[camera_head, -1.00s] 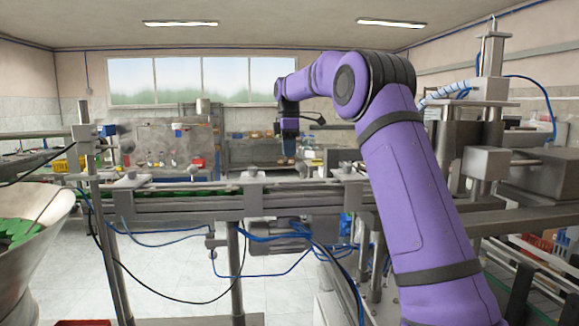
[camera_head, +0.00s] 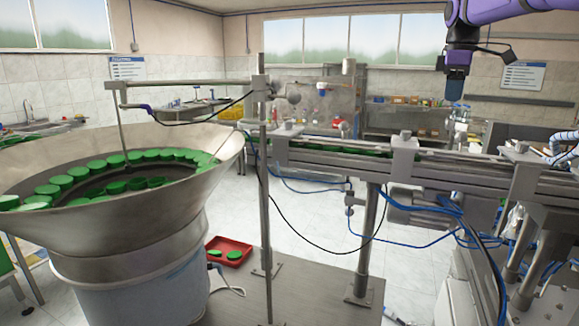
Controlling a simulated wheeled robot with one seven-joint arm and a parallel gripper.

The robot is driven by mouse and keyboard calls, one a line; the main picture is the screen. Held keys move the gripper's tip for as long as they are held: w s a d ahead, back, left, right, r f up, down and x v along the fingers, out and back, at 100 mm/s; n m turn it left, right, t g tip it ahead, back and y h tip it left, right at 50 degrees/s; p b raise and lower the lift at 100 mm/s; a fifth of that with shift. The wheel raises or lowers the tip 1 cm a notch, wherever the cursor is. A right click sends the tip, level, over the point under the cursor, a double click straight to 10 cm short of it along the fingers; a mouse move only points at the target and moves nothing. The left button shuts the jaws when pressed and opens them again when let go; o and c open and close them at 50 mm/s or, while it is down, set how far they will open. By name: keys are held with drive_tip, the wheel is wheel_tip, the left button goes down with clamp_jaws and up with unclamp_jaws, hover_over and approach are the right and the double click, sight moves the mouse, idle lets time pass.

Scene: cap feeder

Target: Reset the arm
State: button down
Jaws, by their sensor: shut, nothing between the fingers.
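My arm (camera_head: 505,12) is purple and enters at the top right, with most of it out of the picture. My gripper (camera_head: 454,98) hangs down from the dark wrist, shut and empty. It is above the conveyor rail (camera_head: 450,165) in the picture and touches nothing that I can see. The fingertips are small and dark here.
A steel bowl feeder (camera_head: 100,235) with several green caps stands at the left. A metal post (camera_head: 263,200) stands between bowl and rail. Benches line the back wall.

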drive_tip(key=s+a+m+t, duration=0.1)
drive_tip(key=s+a+m, duration=0.25)
drive_tip(key=s, duration=0.65)
drive_tip(key=s+a+m+t, duration=0.2)
drive_tip(key=s+a, duration=0.2)
drive_tip(key=s, duration=0.7)
drive_tip(key=s+a+f+m+t, duration=0.1)
drive_tip(key=s+f+m, duration=0.1)
drive_tip(key=s+f, duration=0.4)
drive_tip(key=s+a+f+m+t, duration=0.1)
drive_tip(key=s+f+m, duration=0.2)
drive_tip(key=s+f, duration=0.4)
drive_tip(key=s, duration=0.4)
drive_tip(key=shift+s+m, duration=0.3)
drive_tip(key=shift+m, duration=0.05)
